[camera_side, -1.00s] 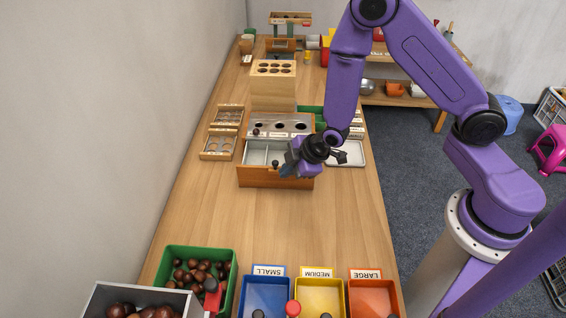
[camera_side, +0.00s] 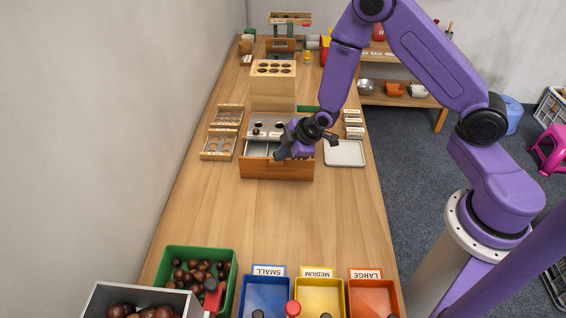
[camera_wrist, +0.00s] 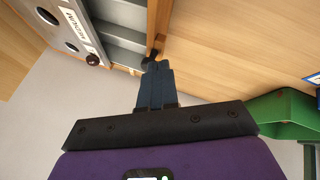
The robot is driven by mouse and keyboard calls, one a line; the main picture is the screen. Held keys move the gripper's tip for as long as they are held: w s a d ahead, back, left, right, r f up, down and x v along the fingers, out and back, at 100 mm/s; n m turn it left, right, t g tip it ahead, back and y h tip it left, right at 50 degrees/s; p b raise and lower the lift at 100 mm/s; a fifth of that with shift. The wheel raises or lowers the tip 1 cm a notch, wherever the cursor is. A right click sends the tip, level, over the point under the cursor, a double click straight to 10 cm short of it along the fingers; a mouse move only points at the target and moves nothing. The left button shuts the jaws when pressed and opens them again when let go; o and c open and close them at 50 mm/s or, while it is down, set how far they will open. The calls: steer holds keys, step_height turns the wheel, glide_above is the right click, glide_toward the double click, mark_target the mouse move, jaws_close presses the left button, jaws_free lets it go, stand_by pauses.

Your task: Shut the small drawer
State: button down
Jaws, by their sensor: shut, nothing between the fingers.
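The small drawer (camera_side: 262,170) is wooden with grey compartments inside. It stands partly open below the sizing box with round holes (camera_side: 268,125). My gripper (camera_side: 280,155) is shut and empty, at the drawer's front near its middle. In the wrist view the closed fingertips (camera_wrist: 154,66) are right at a dark knob (camera_wrist: 150,56) on the drawer front (camera_wrist: 162,22); they seem to touch it. The drawer's grey compartments (camera_wrist: 122,38) show beyond. In the side view my gripper hides the knob and part of the right compartment.
A grey tray (camera_side: 345,153) lies right of the drawer, and two wooden trays (camera_side: 218,147) lie left. Blue (camera_side: 266,296), yellow (camera_side: 320,298) and orange (camera_side: 374,300) bins and a green chestnut bin (camera_side: 232,262) stand at the front. The table before the drawer is clear.

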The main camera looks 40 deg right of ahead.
steer(key=w+d, duration=0.6)
stand_by(0.3)
steer(key=shift+s, duration=0.15)
steer(key=s+a+r+g, duration=0.2)
steer(key=s+a+r, duration=0.1)
steer(key=s+r, duration=0.65)
steer(key=s+a+r+g, duration=0.1)
steer(key=s+a+r, duration=0.35)
steer(key=s, duration=0.75)
steer(key=s+d+r+g+h, duration=0.1)
steer(key=s+d+r, duration=0.1)
steer(key=s, duration=0.6)
steer(key=s+d+r+g+h, duration=0.1)
steer(key=s+d+r+g, duration=0.1)
steer(key=s+r, duration=0.3)
steer(key=s, duration=0.4)
steer(key=shift+m, duration=0.4)
